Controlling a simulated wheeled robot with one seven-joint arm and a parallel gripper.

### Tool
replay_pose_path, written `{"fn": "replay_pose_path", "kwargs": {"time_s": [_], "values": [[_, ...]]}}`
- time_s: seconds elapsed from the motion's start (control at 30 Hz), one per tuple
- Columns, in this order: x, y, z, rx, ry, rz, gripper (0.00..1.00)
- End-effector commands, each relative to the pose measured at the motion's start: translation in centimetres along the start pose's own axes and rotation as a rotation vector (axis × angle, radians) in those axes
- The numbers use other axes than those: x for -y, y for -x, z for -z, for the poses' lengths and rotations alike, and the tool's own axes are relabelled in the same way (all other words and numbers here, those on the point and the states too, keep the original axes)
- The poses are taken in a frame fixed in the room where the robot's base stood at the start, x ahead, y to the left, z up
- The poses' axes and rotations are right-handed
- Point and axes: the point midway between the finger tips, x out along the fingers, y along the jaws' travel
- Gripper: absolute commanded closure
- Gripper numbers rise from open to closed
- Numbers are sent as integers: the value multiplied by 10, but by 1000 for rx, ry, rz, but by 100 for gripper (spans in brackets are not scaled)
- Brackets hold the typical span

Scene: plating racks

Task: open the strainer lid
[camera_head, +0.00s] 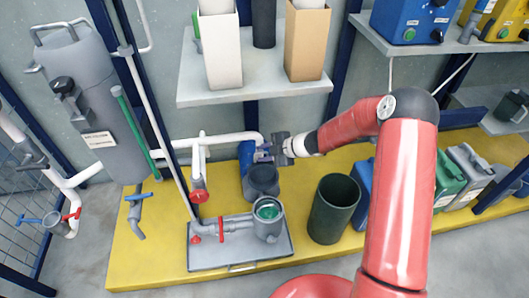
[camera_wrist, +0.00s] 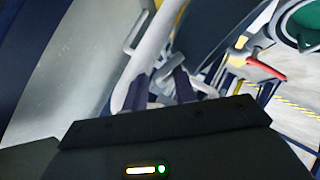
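The strainer (camera_head: 268,230) is a grey pot on a low grey tray, with a green inside showing through its open top. Its green inside and pale rim also show at the upper right of the wrist view (camera_wrist: 304,26). A dark grey round piece (camera_head: 262,182), which looks like the strainer lid tilted back, stands just behind the opening. My gripper (camera_head: 264,153) is just above and behind that piece. In the wrist view its two dark fingers (camera_wrist: 161,85) stand apart, with grey pipe-like parts seen between them. Contact with the lid is not clear.
The grey tray (camera_head: 215,262) carries a pipe with a red valve handle (camera_head: 199,197). A dark green bin (camera_head: 333,210) stands to the right. A white pipe (camera_head: 225,138) runs behind. A shelf (camera_head: 265,92) with boxes hangs above. A grey tank (camera_head: 85,100) is at left.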

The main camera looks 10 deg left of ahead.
Motion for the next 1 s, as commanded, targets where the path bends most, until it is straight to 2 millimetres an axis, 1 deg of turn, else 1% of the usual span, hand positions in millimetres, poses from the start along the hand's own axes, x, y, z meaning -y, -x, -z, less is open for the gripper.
{"fn": "replay_pose_path", "kwargs": {"time_s": [0.03,0.13,0.4,0.53,0.7,1.0], "values": [[5,-8,12,-27,0,12,69],[5,2,11,-25,0,11,69],[1,53,5,-9,0,1,69],[1,70,2,-3,-1,-2,69],[0,79,1,-2,-2,-4,69],[0,80,0,0,-2,-5,69]]}}
